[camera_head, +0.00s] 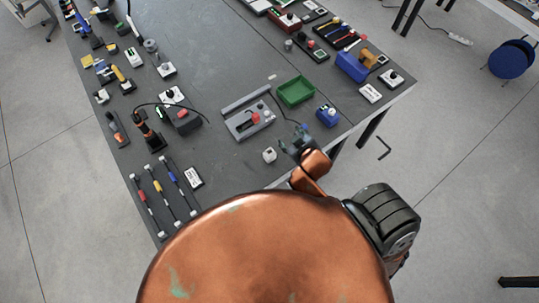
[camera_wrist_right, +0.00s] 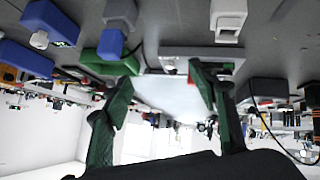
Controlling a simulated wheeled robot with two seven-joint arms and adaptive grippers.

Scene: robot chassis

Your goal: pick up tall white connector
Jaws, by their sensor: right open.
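A small white connector block (camera_head: 269,155) stands on the dark table just left of my right gripper (camera_head: 298,144) in the head view. My left gripper is not in view.
A grey fixture (camera_head: 247,118) with a red part lies behind the connector. A green bin (camera_head: 296,91) and a blue device (camera_head: 327,116) stand nearby. A black device with a cable (camera_head: 182,118) is further left. Bare table lies left of the connector.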

